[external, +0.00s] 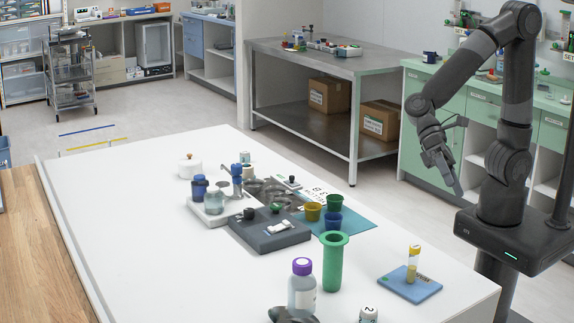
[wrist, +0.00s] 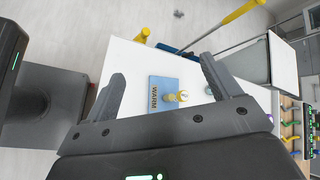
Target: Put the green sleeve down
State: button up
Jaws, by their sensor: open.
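The green sleeve (external: 333,267) stands upright on the white table, its wide flange at the top. It is apart from my gripper. My gripper (external: 450,178) is raised at the right, beyond the table's right edge, with its fingers pointing down. In the wrist view my gripper (wrist: 165,82) has its two fingers wide apart with nothing between them. I cannot make out the sleeve in the wrist view.
Right of the sleeve lies a blue pad (external: 397,289) bearing a yellow-capped tube (external: 413,262); the wrist view shows the pad (wrist: 160,103) marked WARM. A purple-capped bottle (external: 301,290) stands close left of the sleeve. Cups (external: 313,211) and a grey tray (external: 285,239) stand behind. The table's left side is clear.

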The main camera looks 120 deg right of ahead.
jog(key=s+d+r+n+t+h, duration=0.1)
jog(key=s+d+r+n+h, duration=0.2)
jog(key=s+d+n+h, duration=0.1)
jog(key=s+d+r+n+t+h, duration=0.2)
jog(key=s+d+r+n+h, duration=0.1)
jog(key=s+n+h, duration=0.3)
jog(key=shift+s+d+n, duration=0.6)
jog(key=shift+s+d, duration=0.05)
jog(key=shift+s, duration=0.6)
jog(key=shift+r, duration=0.1)
